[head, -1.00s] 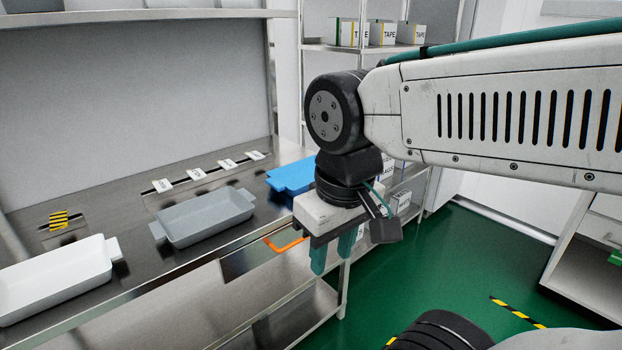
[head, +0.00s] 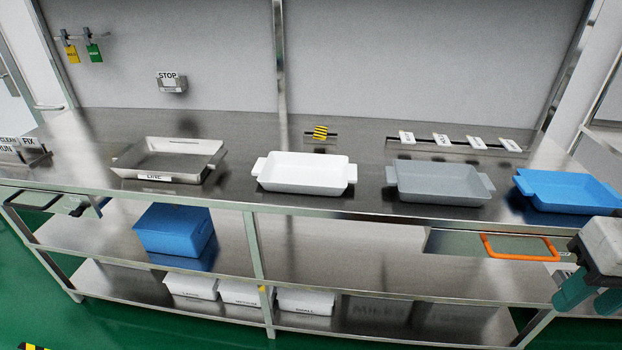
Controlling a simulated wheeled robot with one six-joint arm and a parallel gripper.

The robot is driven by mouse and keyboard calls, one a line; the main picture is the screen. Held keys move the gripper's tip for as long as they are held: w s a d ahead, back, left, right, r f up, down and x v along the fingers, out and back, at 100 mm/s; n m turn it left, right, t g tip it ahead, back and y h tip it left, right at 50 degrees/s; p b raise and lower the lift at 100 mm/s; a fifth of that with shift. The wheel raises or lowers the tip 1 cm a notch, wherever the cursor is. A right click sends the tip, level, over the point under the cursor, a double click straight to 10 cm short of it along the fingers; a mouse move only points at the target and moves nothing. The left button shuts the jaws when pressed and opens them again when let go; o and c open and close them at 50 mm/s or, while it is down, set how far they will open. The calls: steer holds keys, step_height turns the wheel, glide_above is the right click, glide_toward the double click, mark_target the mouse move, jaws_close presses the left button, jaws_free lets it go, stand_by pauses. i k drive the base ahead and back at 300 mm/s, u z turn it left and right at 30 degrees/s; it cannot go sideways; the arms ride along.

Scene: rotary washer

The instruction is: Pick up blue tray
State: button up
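The blue tray (head: 568,191) sits on the steel bench top at the far right, in line with the other trays. It is shallow, with a tab handle on its left end; its lower right part is near my gripper. My gripper (head: 592,294) is at the right edge of the head view, in front of the bench and below the blue tray, apart from it. Its teal fingers point down. The picture's edge cuts off part of it, and the gap between the fingers is not clear.
A grey tray (head: 440,183), a white tray (head: 305,174) and a metal tray (head: 170,160) stand left along the bench (head: 340,130). An orange handle (head: 520,248) juts from the front edge near my gripper. A blue box (head: 174,230) is on the shelf below.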

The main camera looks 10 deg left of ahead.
mark_target(553, 192)
steer(key=k, duration=1.3)
steer(key=z, duration=0.6)
steer(key=i, duration=1.85)
steer(key=u, duration=0.65)
